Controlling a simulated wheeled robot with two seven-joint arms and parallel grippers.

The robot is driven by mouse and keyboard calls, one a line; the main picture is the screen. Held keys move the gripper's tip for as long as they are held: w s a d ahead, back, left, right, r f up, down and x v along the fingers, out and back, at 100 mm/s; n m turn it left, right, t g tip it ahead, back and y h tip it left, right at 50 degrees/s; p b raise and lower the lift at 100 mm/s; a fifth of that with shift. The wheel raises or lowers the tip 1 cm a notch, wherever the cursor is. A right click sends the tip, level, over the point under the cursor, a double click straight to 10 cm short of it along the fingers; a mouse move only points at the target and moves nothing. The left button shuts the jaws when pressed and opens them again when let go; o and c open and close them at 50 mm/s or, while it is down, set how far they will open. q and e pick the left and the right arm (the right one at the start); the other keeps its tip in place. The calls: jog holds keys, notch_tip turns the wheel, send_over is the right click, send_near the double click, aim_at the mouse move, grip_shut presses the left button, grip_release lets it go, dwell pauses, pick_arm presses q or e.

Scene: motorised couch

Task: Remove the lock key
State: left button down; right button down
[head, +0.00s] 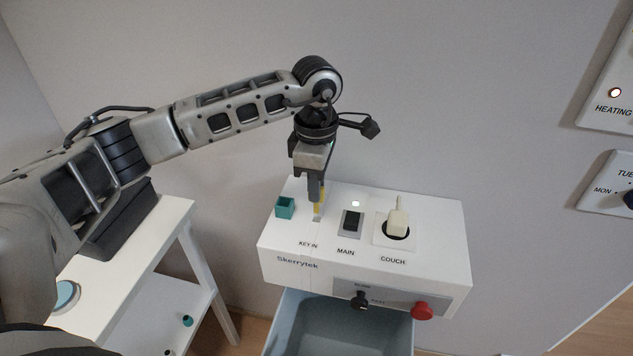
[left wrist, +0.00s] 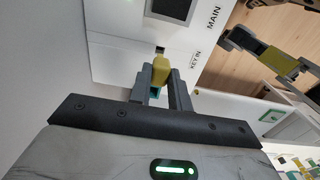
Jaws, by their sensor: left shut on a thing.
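The white control box (head: 282,238) stands against the wall, with a slot (head: 317,219) marked KEY IN on its top. My left gripper (head: 316,194) points straight down over that slot and is shut on a small yellow key (head: 317,208). In the left wrist view the yellow key (left wrist: 160,70) sits between the two grey fingers (left wrist: 161,88), next to the KEY IN label. I cannot tell whether the key's lower end is still inside the slot.
A teal open holder (head: 285,207) stands left of the slot. The MAIN switch (head: 352,223) and COUCH plug (head: 397,222) are to the right. A black knob (head: 359,300) and red button (head: 422,310) are in front. A blue-grey bin (head: 290,322) is below; a white table (head: 165,232) is left.

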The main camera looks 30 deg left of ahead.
pick_arm(q)
jog(key=shift+r+p, duration=2.2)
jog(key=shift+r, duration=1.35)
